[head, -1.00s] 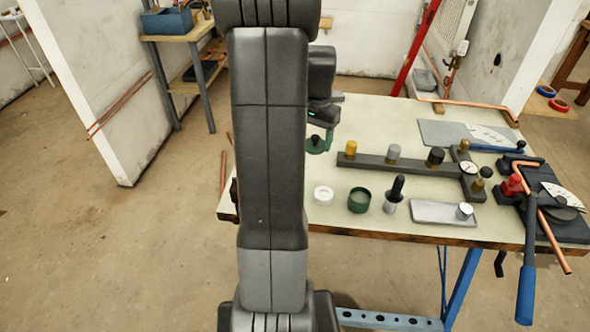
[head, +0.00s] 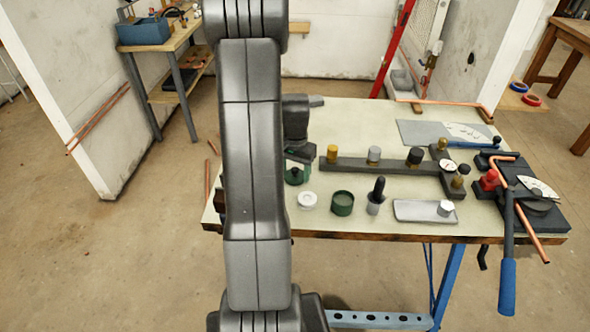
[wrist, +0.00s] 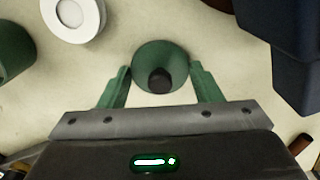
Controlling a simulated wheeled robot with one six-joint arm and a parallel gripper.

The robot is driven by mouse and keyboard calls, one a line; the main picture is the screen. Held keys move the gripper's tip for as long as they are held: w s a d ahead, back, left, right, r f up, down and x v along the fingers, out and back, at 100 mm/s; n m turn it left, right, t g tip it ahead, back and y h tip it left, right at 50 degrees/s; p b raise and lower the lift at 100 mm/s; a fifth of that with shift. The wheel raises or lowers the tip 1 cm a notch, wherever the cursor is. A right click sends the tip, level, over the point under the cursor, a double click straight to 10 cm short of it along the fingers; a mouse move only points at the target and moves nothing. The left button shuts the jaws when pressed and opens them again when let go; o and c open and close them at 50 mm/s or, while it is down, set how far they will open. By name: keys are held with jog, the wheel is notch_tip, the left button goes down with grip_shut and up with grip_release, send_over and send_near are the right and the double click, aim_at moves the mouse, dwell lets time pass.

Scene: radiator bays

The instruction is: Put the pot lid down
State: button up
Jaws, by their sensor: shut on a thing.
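The pot lid, a round green disc with a black knob, is seen from above in the wrist view (wrist: 146,60) and partly behind my arm in the head view (head: 291,178). My gripper (wrist: 160,74) is shut on it, a green finger on either side. The lid is level and low over the left part of the bench top; I cannot tell whether it touches. The open green pot (head: 342,204) stands to its right and nearer the front edge. The pot shows in part at the wrist view's left edge (wrist: 12,48).
A white ring (head: 307,200) stands between lid and pot, near both. A dark bar (head: 385,170) with several knobs lies right of the lid. A black-handled tool (head: 377,196) and a grey plate (head: 415,211) lie further right. Bare bench top (head: 345,120) lies behind.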

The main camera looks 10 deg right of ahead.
aim_at(295, 169)
jog(key=shift+f, duration=0.15)
jog(key=o, duration=0.9)
jog(key=shift+o, duration=0.2)
notch_tip(295, 169, up, 12)
